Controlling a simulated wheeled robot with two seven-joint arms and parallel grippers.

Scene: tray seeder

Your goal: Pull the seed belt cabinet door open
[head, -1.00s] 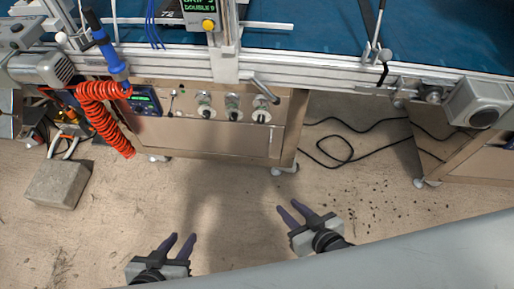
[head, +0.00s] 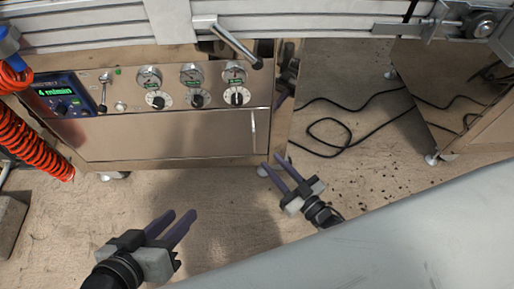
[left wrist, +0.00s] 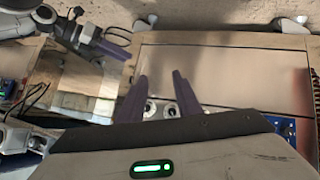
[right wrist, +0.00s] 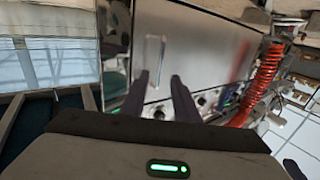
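The seed belt cabinet's door (head: 170,138) is a shiny metal panel below the dials and looks shut. Its slim vertical handle (head: 253,130) is near the door's right edge, and it also shows in the right wrist view (right wrist: 155,50). My right gripper (head: 272,163) is open and empty, with its fingertips just below and right of the handle in the head view, not around it. My left gripper (head: 181,214) is open and empty over the floor in front of the door. In the left wrist view the door (left wrist: 225,65) lies beyond its fingers.
Gauges and knobs (head: 197,101) and a display panel (head: 62,105) sit above the door. A lever (head: 235,45) juts from the rail above. A coiled red hose (head: 30,145) hangs at the left. Black cables (head: 330,125) lie on the floor at the right.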

